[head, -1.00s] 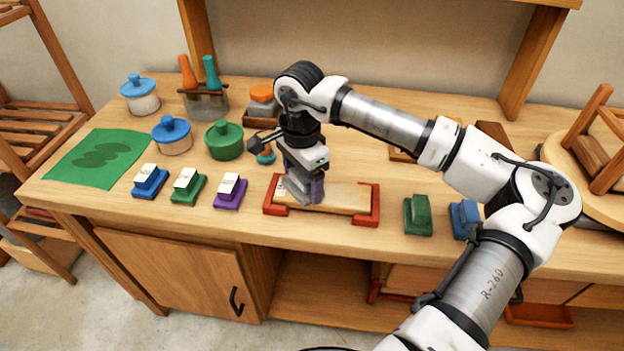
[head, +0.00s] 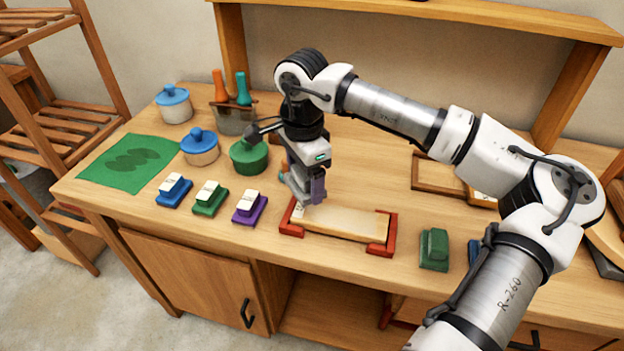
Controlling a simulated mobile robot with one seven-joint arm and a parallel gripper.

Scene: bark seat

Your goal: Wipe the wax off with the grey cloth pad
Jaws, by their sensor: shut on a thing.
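A pale wooden board (head: 345,224) lies flat on the bench between red end holders (head: 291,217). Its surface looks pale cream, and I cannot clearly tell any wax from bare wood. My gripper (head: 309,197) points down at the board's back left end. It is shut on a small grey thing, which looks like the grey cloth pad; the fingers hide most of it. I cannot tell whether it touches the board.
Blue (head: 174,190), green (head: 210,198) and purple (head: 249,207) blocks with pale labelled tops stand left of the board. Lidded pots (head: 200,147) and a green sheet (head: 128,163) lie beyond. A green block (head: 434,250) stands to the right.

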